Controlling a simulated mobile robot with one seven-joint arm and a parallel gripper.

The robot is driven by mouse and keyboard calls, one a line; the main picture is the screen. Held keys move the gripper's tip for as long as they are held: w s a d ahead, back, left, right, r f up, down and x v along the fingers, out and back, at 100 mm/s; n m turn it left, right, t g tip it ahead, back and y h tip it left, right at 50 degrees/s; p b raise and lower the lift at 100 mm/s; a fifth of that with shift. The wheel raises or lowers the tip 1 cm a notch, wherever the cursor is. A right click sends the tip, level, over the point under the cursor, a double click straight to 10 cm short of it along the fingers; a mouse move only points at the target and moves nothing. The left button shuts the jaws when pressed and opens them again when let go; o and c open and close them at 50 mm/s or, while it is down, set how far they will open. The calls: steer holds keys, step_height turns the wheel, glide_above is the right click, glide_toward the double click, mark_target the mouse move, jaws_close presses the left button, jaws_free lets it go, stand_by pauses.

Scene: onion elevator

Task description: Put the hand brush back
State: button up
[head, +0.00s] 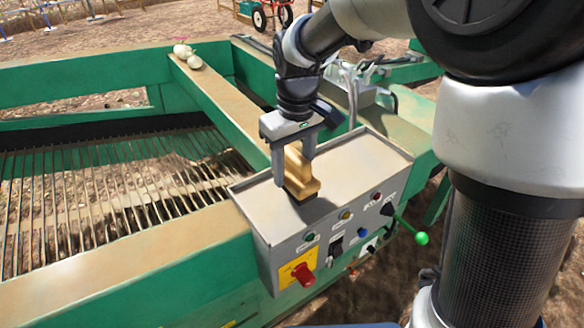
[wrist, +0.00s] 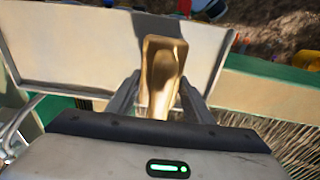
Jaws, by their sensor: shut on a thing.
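The hand brush (head: 298,172) has a tan wooden body and dark bristles at its lower end. My gripper (head: 290,160) is shut on it above the left part of the grey control box (head: 350,160). The bristles are at or just above the box's top; I cannot tell whether they touch. In the wrist view the brush (wrist: 163,72) stands between my two fingers (wrist: 160,95), with the pale box top (wrist: 75,50) behind it. The bristles are hidden in that view.
The box front carries a red switch (head: 303,275), several buttons and a lever with a green knob (head: 421,238). A slatted conveyor (head: 90,190) lies left. The box's right top is clear.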

mark_target(295, 153)
step_height(295, 153, down, 4)
steer(key=shift+r, duration=0.1)
steer(key=o, duration=1.4)
steer(key=shift+r, duration=0.15)
steer(key=r, duration=0.7)
steer(key=s+r, duration=0.1)
steer(key=r, duration=0.3)
steer(key=shift+d+r, duration=0.25)
steer(key=shift+r, duration=0.1)
steer(key=s+d+m+t, duration=0.1)
steer(key=s+d+m, duration=0.1)
steer(key=s+d, duration=0.2)
steer(key=s+d+r+m+t, duration=0.1)
steer(key=s+d+m+t, duration=0.1)
steer(key=s+d, duration=0.2)
steer(key=s+d+r+m+t, duration=0.1)
steer(key=s+d, duration=0.3)
steer(key=s, duration=0.4)
steer(key=shift+s+d+m+t, duration=0.25)
steer(key=shift+m+t, duration=0.25)
steer(key=shift+m, duration=0.4)
steer(key=shift+w, duration=0.1)
